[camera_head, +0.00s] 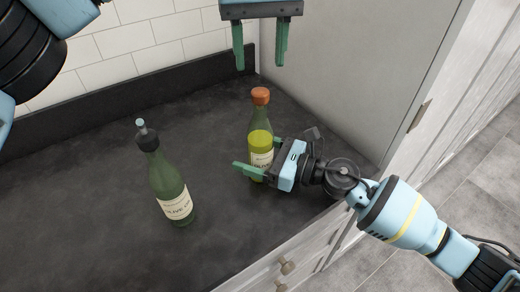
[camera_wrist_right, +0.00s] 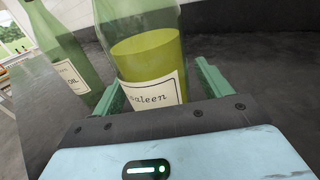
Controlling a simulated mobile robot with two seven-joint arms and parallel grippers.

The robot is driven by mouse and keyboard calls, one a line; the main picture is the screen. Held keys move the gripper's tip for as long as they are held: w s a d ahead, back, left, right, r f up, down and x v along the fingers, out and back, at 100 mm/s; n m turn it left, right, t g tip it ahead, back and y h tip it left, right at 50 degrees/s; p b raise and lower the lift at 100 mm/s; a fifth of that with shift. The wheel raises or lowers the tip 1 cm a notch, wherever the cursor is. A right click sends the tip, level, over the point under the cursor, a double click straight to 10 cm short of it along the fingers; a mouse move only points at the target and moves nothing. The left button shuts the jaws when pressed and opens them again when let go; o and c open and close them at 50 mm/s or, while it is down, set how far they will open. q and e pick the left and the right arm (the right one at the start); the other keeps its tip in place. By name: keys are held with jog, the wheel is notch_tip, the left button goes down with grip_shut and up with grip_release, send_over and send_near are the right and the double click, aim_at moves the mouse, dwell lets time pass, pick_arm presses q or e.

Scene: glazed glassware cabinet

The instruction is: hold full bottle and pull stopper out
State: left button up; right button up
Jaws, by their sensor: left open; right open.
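The full bottle (camera_head: 261,143) is green glass with yellow-green liquid and a cream label, upright on the dark counter. An orange-brown stopper (camera_head: 261,96) sits in its neck. My right gripper (camera_head: 246,156) is open, low at the bottle's body. In the right wrist view the full bottle (camera_wrist_right: 150,55) stands between its two green fingers, with a gap visible at the right finger; contact at the left finger is unclear. My left gripper (camera_head: 261,58) is open and empty, pointing down above the stopper and apart from it.
A second green bottle (camera_head: 170,185) with a dark pourer top stands to the left on the counter (camera_head: 90,200); it also shows in the right wrist view (camera_wrist_right: 68,62). A pale cabinet panel (camera_head: 345,75) rises close on the right. A tiled wall (camera_head: 150,35) is behind.

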aim_at(260, 91)
jog(key=shift+c, duration=0.4)
jog(key=c, duration=1.2)
pick_arm(q)
jog(key=shift+o, duration=0.2)
pick_arm(e)
jog(key=shift+c, duration=0.9)
pick_arm(q)
jog(key=shift+o, duration=0.6)
jog(key=n, duration=0.2)
jog(key=r+n, duration=0.1)
jog(key=n, duration=0.3)
jog(key=r+n, duration=0.1)
jog(key=n, duration=0.2)
jog(key=shift+r, duration=0.1)
notch_tip(260, 91, up, 2)
jog(key=n, duration=0.9)
jog(key=shift+r, duration=0.1)
